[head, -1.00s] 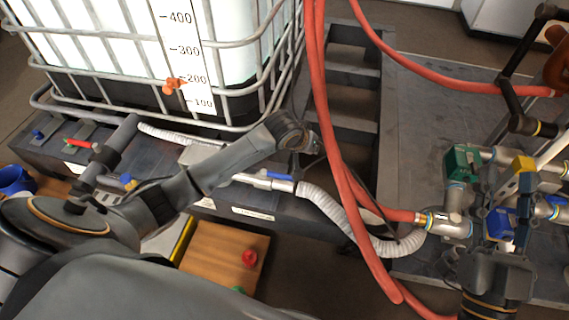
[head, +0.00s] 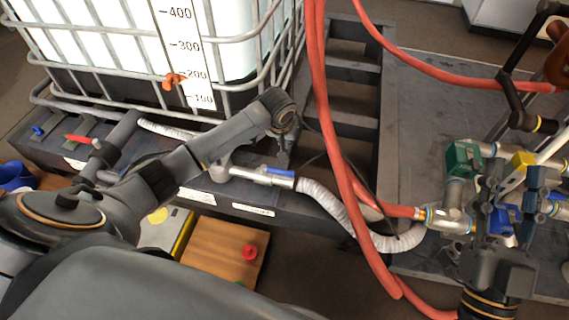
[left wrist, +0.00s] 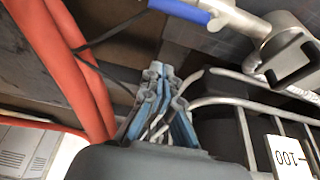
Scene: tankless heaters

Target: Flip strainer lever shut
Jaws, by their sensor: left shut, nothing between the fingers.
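A blue lever (head: 279,172) sits on a silver pipe fitting (head: 256,176) below the tank cage, roughly in line with the pipe. No label shows which part is the strainer. In the left wrist view a blue lever (left wrist: 182,10) and its silver fitting (left wrist: 238,20) are at the top edge, partly cut off. My left gripper (head: 283,160) is just above and behind the blue lever, apart from it as far as I can tell. Its fingers (left wrist: 158,75) are shut and empty. My right gripper (head: 500,228) is at the valve manifold on the right; its fingers are hard to make out.
A caged white tank (head: 110,45) stands behind my left arm. Red hoses (head: 335,130) hang close to the right of my left gripper. A ribbed hose (head: 335,208) runs right from the fitting. The manifold has a green box (head: 462,159). A wooden board (head: 215,255) lies below.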

